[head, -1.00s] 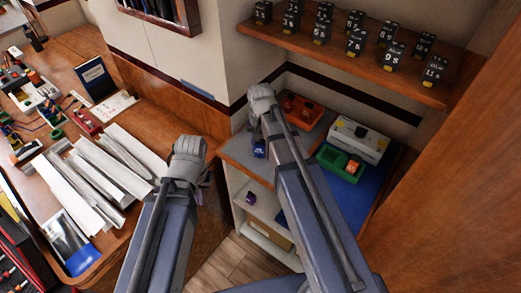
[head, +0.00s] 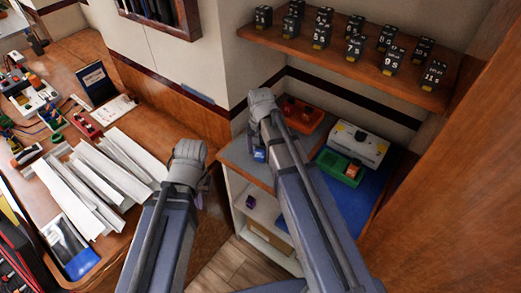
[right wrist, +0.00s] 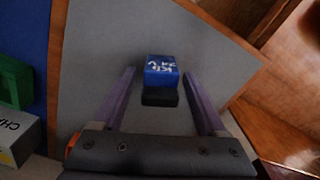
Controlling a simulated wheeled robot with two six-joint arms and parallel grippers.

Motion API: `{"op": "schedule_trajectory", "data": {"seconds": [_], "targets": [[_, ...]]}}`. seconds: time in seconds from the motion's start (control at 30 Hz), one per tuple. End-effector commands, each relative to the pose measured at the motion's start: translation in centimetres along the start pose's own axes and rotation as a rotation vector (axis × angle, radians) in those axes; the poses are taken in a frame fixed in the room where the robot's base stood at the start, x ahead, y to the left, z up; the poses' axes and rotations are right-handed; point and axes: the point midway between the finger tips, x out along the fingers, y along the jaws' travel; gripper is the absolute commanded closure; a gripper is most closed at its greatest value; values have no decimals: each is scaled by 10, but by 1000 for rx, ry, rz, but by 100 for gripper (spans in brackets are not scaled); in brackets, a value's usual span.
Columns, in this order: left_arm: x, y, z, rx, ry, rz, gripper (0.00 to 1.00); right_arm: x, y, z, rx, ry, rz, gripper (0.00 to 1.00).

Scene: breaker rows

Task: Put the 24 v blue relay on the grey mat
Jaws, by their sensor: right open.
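The blue relay (head: 259,155), marked 24 V in white, shows just left of my right forearm in the head view. In the right wrist view the blue relay (right wrist: 161,72) has a black base and stands over the grey mat (right wrist: 110,40). My right gripper (right wrist: 160,85) is open, its purple fingers on either side of the relay with gaps between. Whether the relay rests on the mat is not fully clear. The grey mat (head: 236,158) is partly hidden by my right arm in the head view. My left gripper (head: 203,190) hangs left of the shelf unit, its fingers mostly hidden.
Right of the grey mat are an orange tray (head: 303,119), a white box (head: 362,146), a green tray (head: 329,159) and a blue mat (head: 372,190). A small purple object (head: 250,201) sits on the lower shelf. Several black relays line the upper shelf (head: 340,60).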

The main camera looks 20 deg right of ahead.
Motion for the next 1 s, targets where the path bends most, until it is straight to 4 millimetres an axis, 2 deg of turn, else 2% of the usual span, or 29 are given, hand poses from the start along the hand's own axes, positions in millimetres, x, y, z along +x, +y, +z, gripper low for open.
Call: {"op": "schedule_trajectory", "data": {"seconds": [0.27, 0.8, 1.0], "targets": [[-26, -2, 2, 0, 0, 0, 100, -26, 0, 0, 0, 0, 0, 25], [-107, -10, 6, 1, 0, 0, 100, -108, 0, 0, 0, 0, 0, 25], [-121, -12, 7, 2, 0, 0, 100, -122, 0, 0, 0, 0, 0, 25]]}}
